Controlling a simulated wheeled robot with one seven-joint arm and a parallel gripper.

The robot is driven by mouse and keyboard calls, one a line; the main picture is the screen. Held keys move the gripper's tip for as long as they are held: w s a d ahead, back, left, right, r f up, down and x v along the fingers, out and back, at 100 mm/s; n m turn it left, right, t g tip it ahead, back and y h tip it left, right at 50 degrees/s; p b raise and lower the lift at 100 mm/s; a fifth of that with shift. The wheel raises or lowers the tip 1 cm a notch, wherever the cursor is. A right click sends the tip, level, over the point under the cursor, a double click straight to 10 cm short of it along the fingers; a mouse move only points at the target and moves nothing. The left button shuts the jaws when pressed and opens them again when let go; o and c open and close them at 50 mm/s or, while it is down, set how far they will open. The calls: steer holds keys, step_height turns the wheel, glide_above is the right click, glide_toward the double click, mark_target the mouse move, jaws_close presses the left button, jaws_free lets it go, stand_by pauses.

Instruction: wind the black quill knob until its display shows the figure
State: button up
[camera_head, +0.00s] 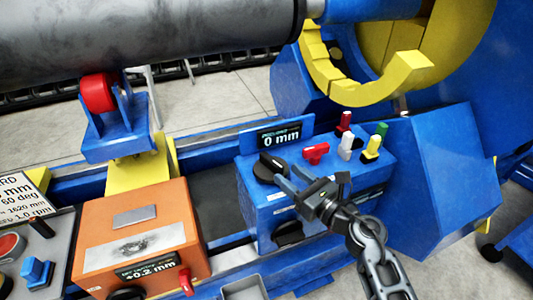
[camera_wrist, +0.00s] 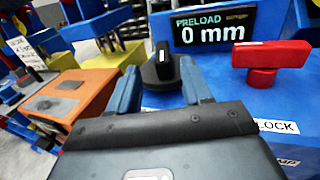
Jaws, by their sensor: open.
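A black knob (camera_head: 270,168) with a raised grip bar and a white mark sits on top of the blue control box, in front of a small display (camera_head: 281,138) reading 0 mm. In the wrist view the knob (camera_wrist: 160,70) is between and beyond my fingertips, and the display (camera_wrist: 213,30) reads PRELOAD 0 mm. No word "quill" is legible. My gripper (camera_head: 292,178) is open and empty, its two blue fingers pointing at the knob from the right. In the wrist view my gripper (camera_wrist: 160,78) has a finger to each side of the knob; contact cannot be told.
A red T-handle (camera_head: 316,152) stands close right of the knob, with red, white, green and yellow controls (camera_head: 370,150) beyond. Another black knob (camera_head: 288,233) is on the box's front. An orange box (camera_head: 140,235) showing +0.2 mm stands left. A grey cylinder (camera_head: 150,45) spans above.

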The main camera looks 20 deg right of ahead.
mark_target(271, 159)
steer(key=shift+w, duration=0.4)
steer(key=x, duration=0.7)
steer(key=shift+w, duration=0.2)
jaws_close()
